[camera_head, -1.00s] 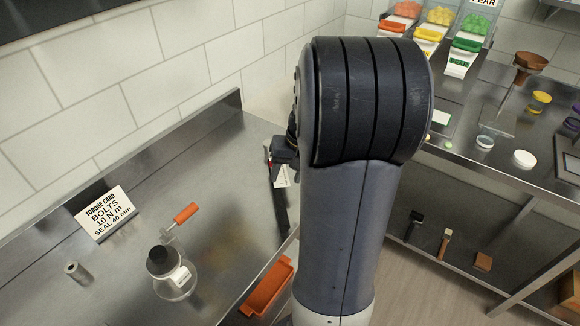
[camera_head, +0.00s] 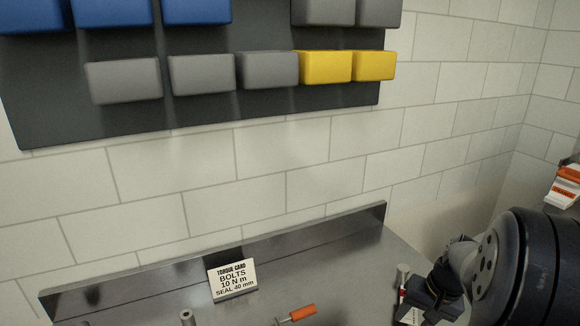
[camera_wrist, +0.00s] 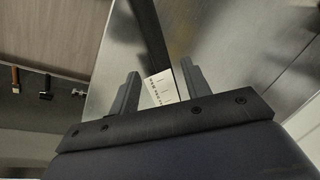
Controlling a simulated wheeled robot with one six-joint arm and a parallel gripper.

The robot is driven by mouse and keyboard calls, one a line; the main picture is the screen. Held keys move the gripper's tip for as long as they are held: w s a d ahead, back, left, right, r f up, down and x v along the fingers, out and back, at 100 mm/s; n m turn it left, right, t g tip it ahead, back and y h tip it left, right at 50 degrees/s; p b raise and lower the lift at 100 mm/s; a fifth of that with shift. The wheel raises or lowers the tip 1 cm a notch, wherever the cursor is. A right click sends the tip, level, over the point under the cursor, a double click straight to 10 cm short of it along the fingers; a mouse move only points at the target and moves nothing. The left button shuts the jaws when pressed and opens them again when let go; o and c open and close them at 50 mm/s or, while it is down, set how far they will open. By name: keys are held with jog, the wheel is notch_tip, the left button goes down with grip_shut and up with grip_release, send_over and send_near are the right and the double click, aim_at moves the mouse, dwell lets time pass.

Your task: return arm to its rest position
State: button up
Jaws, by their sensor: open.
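My arm shows at the lower right of the head view, folded over the right end of the steel bench. My gripper (camera_wrist: 160,68) is open in the wrist view, with its two grey fingers apart. A white card with dark print (camera_wrist: 158,88) shows between and beyond the fingers; I cannot tell how far off it is. The fingertips are not clear in the head view.
The steel bench (camera_head: 340,255) has a torque card (camera_head: 232,280) and an orange-handled tool (camera_head: 302,312). Blue, grey and yellow bins (camera_head: 325,67) hang on a wall panel above. In the wrist view, several small tools (camera_wrist: 46,88) lie at the left.

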aim_at(405, 323)
jog(key=x, duration=0.7)
jog(key=shift+f, duration=0.25)
jog(key=shift+r, duration=1.95)
